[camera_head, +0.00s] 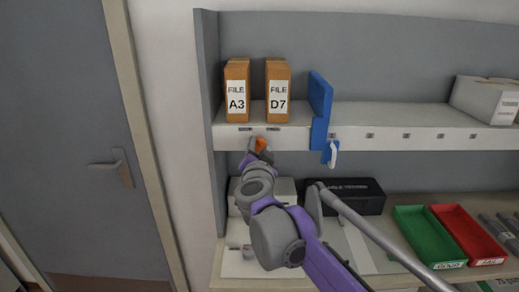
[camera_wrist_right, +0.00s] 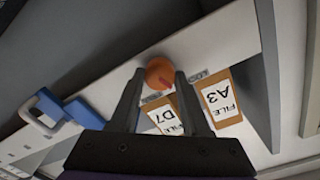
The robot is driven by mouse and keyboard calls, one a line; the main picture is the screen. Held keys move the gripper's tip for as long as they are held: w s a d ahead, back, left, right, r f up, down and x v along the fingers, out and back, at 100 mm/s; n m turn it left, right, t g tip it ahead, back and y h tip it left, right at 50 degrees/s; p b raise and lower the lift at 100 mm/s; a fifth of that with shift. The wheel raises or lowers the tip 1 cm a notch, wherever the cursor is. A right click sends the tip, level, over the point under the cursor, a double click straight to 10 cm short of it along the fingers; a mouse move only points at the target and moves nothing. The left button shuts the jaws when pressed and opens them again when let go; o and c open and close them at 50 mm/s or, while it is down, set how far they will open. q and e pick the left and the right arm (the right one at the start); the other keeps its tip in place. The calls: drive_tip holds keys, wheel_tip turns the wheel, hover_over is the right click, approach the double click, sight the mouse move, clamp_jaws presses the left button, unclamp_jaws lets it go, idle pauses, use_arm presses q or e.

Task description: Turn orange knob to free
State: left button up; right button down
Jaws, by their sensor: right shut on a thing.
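The orange knob (camera_head: 261,144) is on the white front edge of the upper shelf, below the files. In the right wrist view the round orange knob (camera_wrist_right: 158,70) sits between the two dark fingertips of my right gripper (camera_wrist_right: 160,80). The fingers are shut on it. A reddish mark shows on the knob's face, and a small label, apparently LOCK (camera_wrist_right: 198,76), is beside it. In the head view my right gripper (camera_head: 254,149) is at the shelf edge and partly hidden by my own wrist. My left gripper is not in view.
Two orange files, A3 (camera_head: 237,101) and D7 (camera_head: 278,102), stand above the knob. Below are a black box (camera_head: 357,195), a green tray (camera_head: 404,212) and a red tray (camera_head: 437,212).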

drive_tip(key=m, duration=0.2)
drive_tip(key=shift+m, duration=0.4)
drive_tip(key=m, duration=0.3)
drive_tip(key=shift+d, duration=0.1)
drive_tip(key=m+p, duration=0.1)
drive_tip(key=m, duration=0.5)
drive_tip(key=shift+f, duration=0.1)
drive_tip(key=shift+m, duration=0.4)
drive_tip(key=shift+c, duration=1.8)
unclamp_jaws()
